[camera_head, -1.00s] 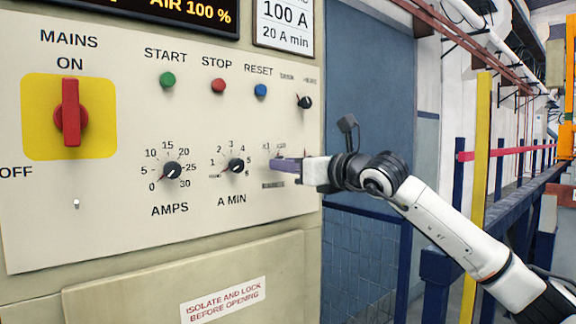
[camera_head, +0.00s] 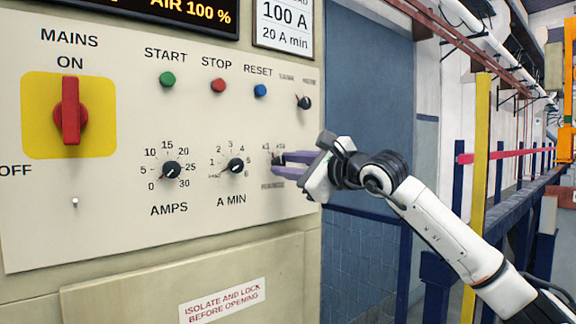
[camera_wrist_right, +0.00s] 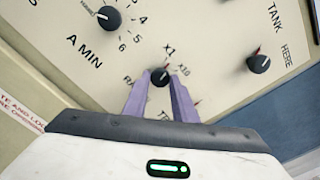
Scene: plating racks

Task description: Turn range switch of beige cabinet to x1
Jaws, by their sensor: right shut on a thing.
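The beige cabinet (camera_head: 120,225) fills the left of the head view. Its range switch is a small black knob (camera_wrist_right: 160,77) below the x1 and x10 marks in the right wrist view. My left gripper is not in view.
The A MIN knob (camera_head: 236,167) is left of the gripper, and the tank selector knob (camera_head: 304,102) is above it. The red mains switch (camera_head: 71,111) is far left. A yellow post (camera_head: 481,170) and blue rail stand at the right.

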